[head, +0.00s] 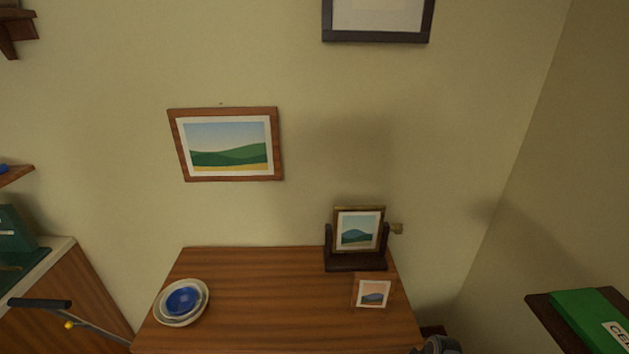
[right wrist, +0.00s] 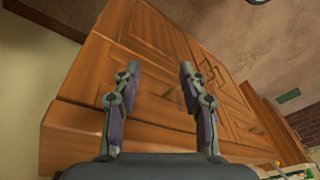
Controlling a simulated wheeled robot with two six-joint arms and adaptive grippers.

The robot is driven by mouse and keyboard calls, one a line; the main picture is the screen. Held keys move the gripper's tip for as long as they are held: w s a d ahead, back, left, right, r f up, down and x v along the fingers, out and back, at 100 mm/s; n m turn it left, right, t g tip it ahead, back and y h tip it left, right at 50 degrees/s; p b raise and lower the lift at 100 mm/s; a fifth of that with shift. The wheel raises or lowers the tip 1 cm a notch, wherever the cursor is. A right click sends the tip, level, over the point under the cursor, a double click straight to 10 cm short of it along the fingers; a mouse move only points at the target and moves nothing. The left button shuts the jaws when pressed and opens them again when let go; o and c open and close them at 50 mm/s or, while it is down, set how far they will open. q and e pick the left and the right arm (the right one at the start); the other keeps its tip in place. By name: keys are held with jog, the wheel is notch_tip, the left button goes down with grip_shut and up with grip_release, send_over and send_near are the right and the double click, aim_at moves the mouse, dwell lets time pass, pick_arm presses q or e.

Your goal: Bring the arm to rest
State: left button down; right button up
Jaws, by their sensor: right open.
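My right gripper (right wrist: 158,70) shows in the right wrist view with its two fingers spread wide apart. Nothing is between the fingers. Beyond them is a wooden cabinet (right wrist: 150,30) with panelled doors, seen at a tilt. I cannot tell how far the fingertips are from the cabinet. In the head view a small grey part shows at the bottom edge, right of the wooden table (head: 250,300); I cannot tell what it is. My left gripper is in neither view.
The table holds stacked plates with a blue bowl (head: 182,301), a framed picture on a dark stand (head: 356,262) and a small picture (head: 372,292). Its middle is clear. A green box (head: 588,318) lies on a dark surface at right. A black handle (head: 40,303) juts in at left.

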jog(key=s+d+f+m+h+b, duration=0.1)
jog(key=s+d+f+m, duration=0.15)
jog(key=s+f, duration=0.95)
jog(key=s+f+m, duration=0.1)
jog(key=s+f, duration=0.3)
jog(key=s, duration=0.3)
jog(key=s+f+m+h+b, duration=0.1)
jog(key=s+f+m, duration=0.1)
jog(key=s+f, duration=0.3)
jog(key=s+f+m+h+b, duration=0.1)
jog(key=s+f, duration=0.3)
jog(key=s, duration=0.7)
jog(key=shift+s+a+f+m, duration=0.2)
jog(key=shift+a+f+m, duration=0.05)
jog(key=shift+f+m, duration=0.1)
